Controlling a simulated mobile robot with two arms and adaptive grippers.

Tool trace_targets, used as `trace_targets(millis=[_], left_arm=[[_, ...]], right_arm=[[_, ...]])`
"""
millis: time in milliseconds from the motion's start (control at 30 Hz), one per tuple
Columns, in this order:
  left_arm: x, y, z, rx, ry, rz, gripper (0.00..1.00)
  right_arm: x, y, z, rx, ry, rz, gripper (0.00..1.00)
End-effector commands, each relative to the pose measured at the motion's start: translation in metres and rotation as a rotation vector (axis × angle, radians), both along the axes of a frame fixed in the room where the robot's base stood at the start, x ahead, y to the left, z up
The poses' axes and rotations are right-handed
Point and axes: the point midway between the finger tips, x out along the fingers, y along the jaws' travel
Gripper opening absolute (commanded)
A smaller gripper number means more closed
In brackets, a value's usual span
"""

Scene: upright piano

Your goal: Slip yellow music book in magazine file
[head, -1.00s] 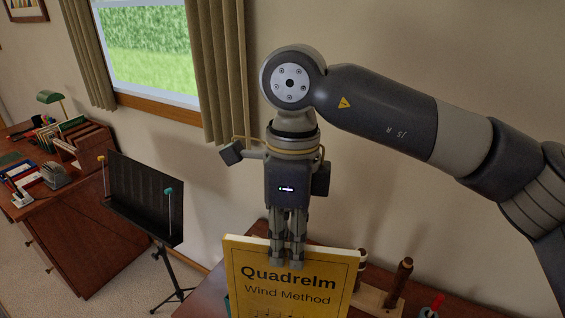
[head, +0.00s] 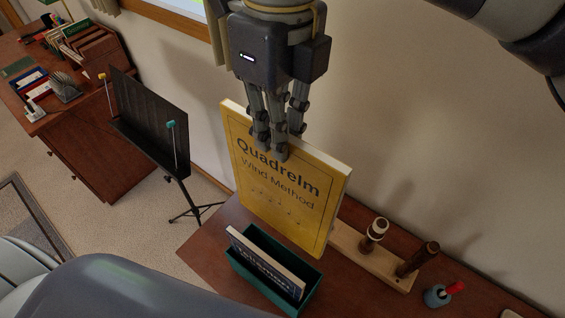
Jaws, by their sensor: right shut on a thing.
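The yellow music book (head: 285,195), titled "Quadrelm Wind Method", hangs upright and slightly tilted in the middle of the head view. My right gripper (head: 278,145) is shut on its top edge. The green magazine file (head: 236,264) stands on the wooden top below the book, toward the front. A book with a dark cover and white pages (head: 265,262) stands in it, with open room behind it. The yellow book's lower edge is near the file's back right side; I cannot tell whether they touch. My left gripper is not in view.
Behind the book, a wooden stand (head: 350,248) holds dark wooden instrument parts. A small pot with a red-topped item (head: 440,295) is at the right. A black music stand (head: 150,120) and a desk (head: 95,140) are at the left.

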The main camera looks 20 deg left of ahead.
Motion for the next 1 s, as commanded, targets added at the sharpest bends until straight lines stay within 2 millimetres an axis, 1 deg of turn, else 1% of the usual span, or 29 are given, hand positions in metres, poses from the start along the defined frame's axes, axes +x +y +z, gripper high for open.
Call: trace_targets(millis=[33, 100, 167, 267, 433, 500, 600, 867, 1000], left_arm=[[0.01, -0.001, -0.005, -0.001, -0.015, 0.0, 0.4], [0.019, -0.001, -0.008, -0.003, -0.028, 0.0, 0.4], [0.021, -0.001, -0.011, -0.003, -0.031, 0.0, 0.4], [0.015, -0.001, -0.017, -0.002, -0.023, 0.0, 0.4], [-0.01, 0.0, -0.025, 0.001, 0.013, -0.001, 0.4], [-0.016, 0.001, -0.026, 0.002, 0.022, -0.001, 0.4], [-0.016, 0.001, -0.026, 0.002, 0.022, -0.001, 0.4], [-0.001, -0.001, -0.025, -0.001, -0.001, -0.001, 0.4], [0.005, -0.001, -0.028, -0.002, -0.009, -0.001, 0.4]], right_arm=[[-0.001, 0.0, -0.013, 0.001, -0.001, 0.003, 0.0], [0.0, 0.0, -0.026, -0.001, -0.005, 0.002, 0.0], [-0.001, 0.0, -0.039, -0.002, -0.008, 0.003, 0.0], [-0.002, 0.0, -0.059, -0.004, -0.014, 0.004, 0.0], [-0.004, -0.001, -0.087, -0.005, -0.02, 0.008, 0.0], [-0.004, -0.001, -0.092, -0.006, -0.023, 0.008, 0.0], [-0.004, -0.001, -0.093, -0.006, -0.025, 0.008, 0.0], [-0.004, -0.001, -0.093, -0.006, -0.025, 0.008, 0.0], [-0.004, 0.0, -0.094, -0.005, -0.023, 0.008, 0.0]])
